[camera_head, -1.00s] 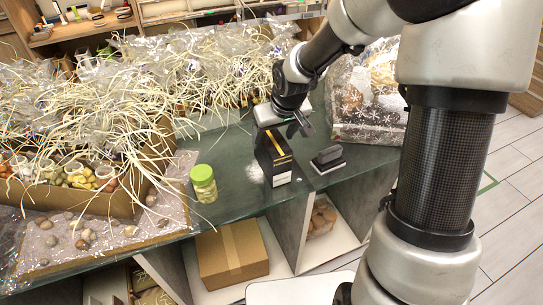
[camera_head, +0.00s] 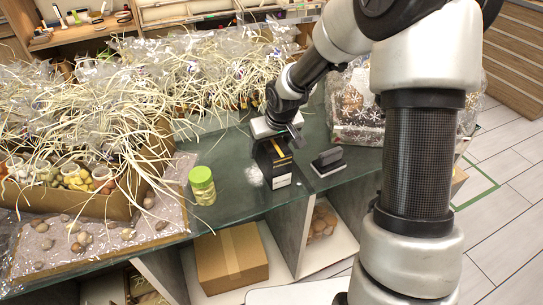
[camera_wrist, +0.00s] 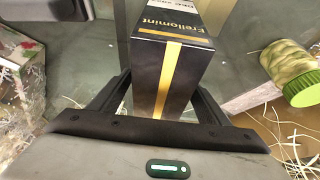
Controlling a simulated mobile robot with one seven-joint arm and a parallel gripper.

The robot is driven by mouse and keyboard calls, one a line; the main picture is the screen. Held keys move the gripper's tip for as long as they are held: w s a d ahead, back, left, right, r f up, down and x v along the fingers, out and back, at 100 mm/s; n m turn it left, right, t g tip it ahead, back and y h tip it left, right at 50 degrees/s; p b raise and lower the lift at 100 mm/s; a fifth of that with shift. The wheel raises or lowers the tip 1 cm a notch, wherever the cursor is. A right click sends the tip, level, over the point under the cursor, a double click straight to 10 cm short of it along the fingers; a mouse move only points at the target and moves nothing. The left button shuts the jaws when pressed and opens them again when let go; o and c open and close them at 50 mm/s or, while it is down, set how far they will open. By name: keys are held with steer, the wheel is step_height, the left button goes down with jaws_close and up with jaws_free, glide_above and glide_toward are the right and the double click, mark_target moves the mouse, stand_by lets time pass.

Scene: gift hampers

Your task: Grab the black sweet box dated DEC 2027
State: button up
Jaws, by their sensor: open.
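A black box (camera_head: 273,167) with a gold stripe stands upright on the green glass counter. My gripper (camera_head: 277,138) is above the box, pointing down. In the wrist view my gripper (camera_wrist: 163,82) is open, with one finger on each side of the box. I cannot tell if either finger touches it.
A green-lidded jar (camera_head: 202,186) stands left of the box. A wrapped hamper (camera_head: 357,110) is behind right. A straw-filled crate (camera_head: 105,203) fills the left. A cardboard box (camera_head: 231,258) sits below the counter.

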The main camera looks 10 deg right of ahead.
steer(key=shift+f, duration=0.25)
stand_by(0.3)
steer(key=c, duration=1.4)
